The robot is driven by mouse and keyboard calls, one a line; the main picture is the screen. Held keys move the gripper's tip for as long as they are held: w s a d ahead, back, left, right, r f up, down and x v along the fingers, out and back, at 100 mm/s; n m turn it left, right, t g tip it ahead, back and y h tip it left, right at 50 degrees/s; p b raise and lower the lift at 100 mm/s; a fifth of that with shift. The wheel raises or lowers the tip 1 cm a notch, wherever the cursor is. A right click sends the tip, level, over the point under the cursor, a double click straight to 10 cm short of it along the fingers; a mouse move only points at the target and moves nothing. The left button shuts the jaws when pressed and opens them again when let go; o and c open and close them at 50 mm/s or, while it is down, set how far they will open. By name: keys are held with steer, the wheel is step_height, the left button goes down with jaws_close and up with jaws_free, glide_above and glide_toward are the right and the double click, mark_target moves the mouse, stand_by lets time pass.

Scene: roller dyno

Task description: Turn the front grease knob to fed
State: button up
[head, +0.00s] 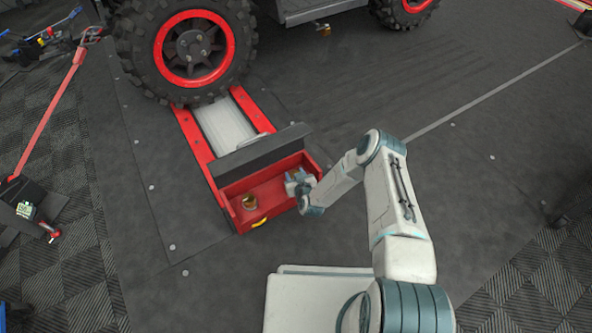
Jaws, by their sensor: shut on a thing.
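A red open-topped box (282,207) sits at the near end of the roller unit. One small brass-coloured knob (249,202) stands on its floor at the left, apart from my gripper. My gripper (297,181) reaches into the right part of the box from the right. It is shut on a second small brass-coloured grease knob (296,175), mostly hidden by the fingers. I cannot tell from this view which knob is the front one, nor read any fed mark or knob angle.
A large tyre with a red rim (196,50) rests on the roller unit behind the box. A dark raised flap (258,150) stands along the box's back edge. A red-handled jack (40,200) is at the left.

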steer(key=m+h+p, duration=0.1)
steer(key=m+h, duration=0.2)
steer(key=shift+w+r+t+h, duration=0.1)
steer(key=shift+t+h, duration=0.3)
steer(key=shift+d+m+h, duration=0.15)
steer(key=shift+m+h, duration=1.35)
steer(key=shift+h, duration=0.1)
steer(key=o, duration=1)
steer(key=shift+d, duration=0.1)
steer(key=p+v, duration=0.6)
steer(key=v, duration=0.8)
steer(key=shift+a+r, duration=0.2)
steer(key=shift+a, duration=0.05)
steer(key=shift+w, duration=0.15)
